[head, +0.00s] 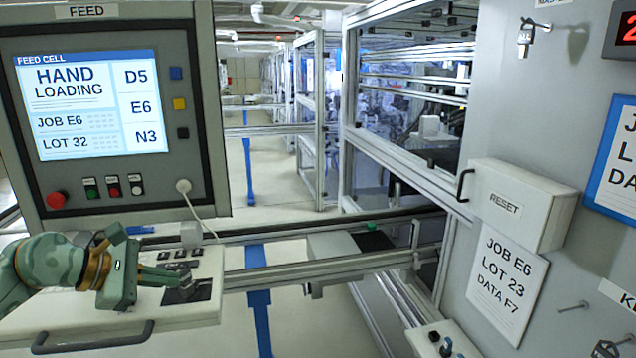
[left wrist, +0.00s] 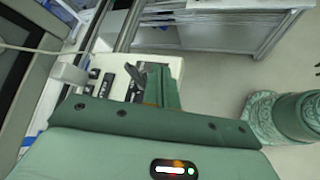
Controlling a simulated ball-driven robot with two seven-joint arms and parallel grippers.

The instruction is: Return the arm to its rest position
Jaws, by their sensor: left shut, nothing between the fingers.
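My left gripper (head: 186,281) comes in from the left in the head view, over the white control shelf below the feed panel. Its fingers are closed together with nothing between them. It is near a dark pad (head: 196,291) on the shelf; I cannot tell whether it touches it. My right gripper does not show.
The feed panel (head: 193,110) stands at the left, with a cable hanging from it. The white shelf (head: 120,318) has a front handle. Conveyor rails (head: 330,262) run across the middle. A grey wall with a reset box (head: 515,205) is at the right. Open floor (head: 290,190) lies beyond.

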